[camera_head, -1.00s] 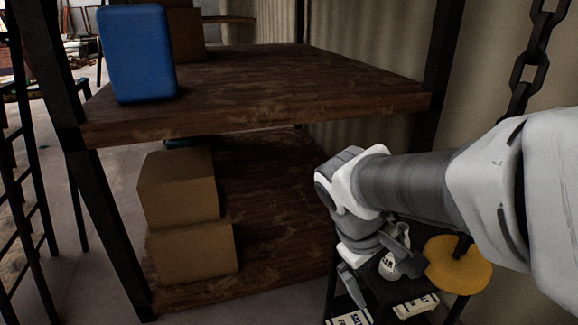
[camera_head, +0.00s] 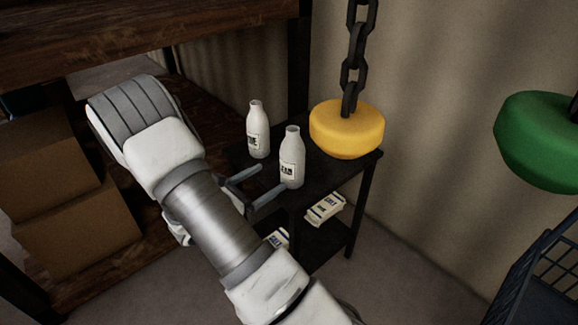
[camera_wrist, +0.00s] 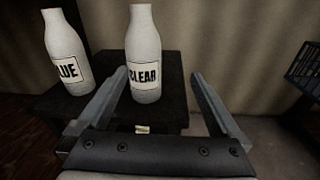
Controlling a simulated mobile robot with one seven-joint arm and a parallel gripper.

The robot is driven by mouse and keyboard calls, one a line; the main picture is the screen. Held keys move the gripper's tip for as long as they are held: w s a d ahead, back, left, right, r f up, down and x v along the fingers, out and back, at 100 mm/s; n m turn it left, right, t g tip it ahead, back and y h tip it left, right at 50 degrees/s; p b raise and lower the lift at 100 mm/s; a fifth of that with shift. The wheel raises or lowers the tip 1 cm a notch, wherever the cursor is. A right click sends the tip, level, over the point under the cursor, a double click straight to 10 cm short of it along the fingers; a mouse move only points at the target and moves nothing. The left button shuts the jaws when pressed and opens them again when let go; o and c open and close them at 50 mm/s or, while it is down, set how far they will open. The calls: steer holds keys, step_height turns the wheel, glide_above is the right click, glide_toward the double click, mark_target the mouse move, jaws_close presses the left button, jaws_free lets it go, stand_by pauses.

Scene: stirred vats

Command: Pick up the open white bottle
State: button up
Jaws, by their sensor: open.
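Two white bottles stand upright on a small black table (camera_head: 318,190). The nearer bottle (camera_head: 291,160), labelled "CLEAR" in the wrist view (camera_wrist: 144,50), is in front of my gripper. The other bottle (camera_head: 257,132) stands behind and to its left, its label ending in "LUE" in the wrist view (camera_wrist: 65,50). I cannot tell which bottle is open at the top. My gripper (camera_head: 271,178) is open and empty. In the wrist view its fingers (camera_wrist: 158,74) point forward on either side of the "CLEAR" bottle's lower part, which seems to be just beyond the tips.
A yellow weight (camera_head: 347,132) on a chain (camera_head: 355,55) hangs close right of the bottles. Labelled packets (camera_head: 325,208) lie on the table's lower shelf. A wooden rack with cardboard boxes (camera_head: 75,225) stands left. A green weight (camera_head: 545,140) and dark crate (camera_head: 540,270) are right.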

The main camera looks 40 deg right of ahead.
mark_target(285, 166)
steer(key=w+d+f+b, duration=0.1)
steer(key=d, duration=0.2)
steer(key=w+d+f+n+t, duration=0.1)
steer(key=w+d, duration=0.1)
steer(key=d, duration=0.2)
steer(key=w+d+f+n+b, duration=0.1)
steer(key=w+d, duration=0.1)
steer(key=d, duration=0.2)
steer(key=shift+f+t+b, duration=0.2)
steer(key=shift+t+b, duration=0.1)
steer(key=shift+t, duration=0.1)
steer(key=shift+b+x, duration=0.8)
steer(key=shift+x, duration=1.95)
steer(key=c, duration=1.3)
steer(key=shift+r, duration=0.1)
